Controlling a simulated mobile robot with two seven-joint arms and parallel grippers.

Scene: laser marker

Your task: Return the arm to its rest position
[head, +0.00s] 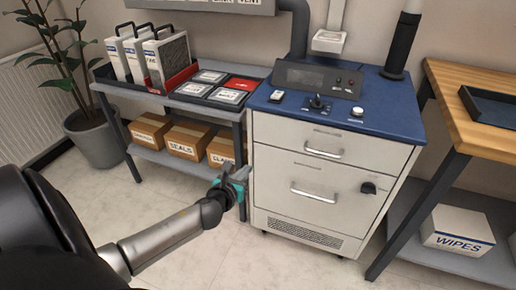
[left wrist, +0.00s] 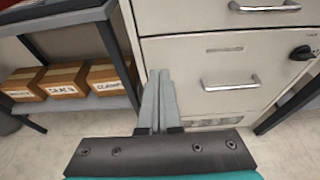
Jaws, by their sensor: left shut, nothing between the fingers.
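My left gripper (head: 238,176) is at the end of my left arm, in front of the shelf's right leg and the cabinet's left edge in the head view. In the left wrist view my left gripper (left wrist: 160,76) shows its two grey fingers together, with nothing between them. The white cabinet (head: 282,211) stands beyond the fingers, with both drawers shut. I cannot tell from these views whether the fingers touch the cabinet. My right gripper is in neither view.
A shelf (head: 180,160) with labelled boxes stands left of the cabinet. A wooden table (head: 480,75) with a dark tray (head: 490,107) stands at the right. A WIPES box (head: 457,230) sits below it. A potted plant (head: 98,137) is at the left. Open floor lies in front.

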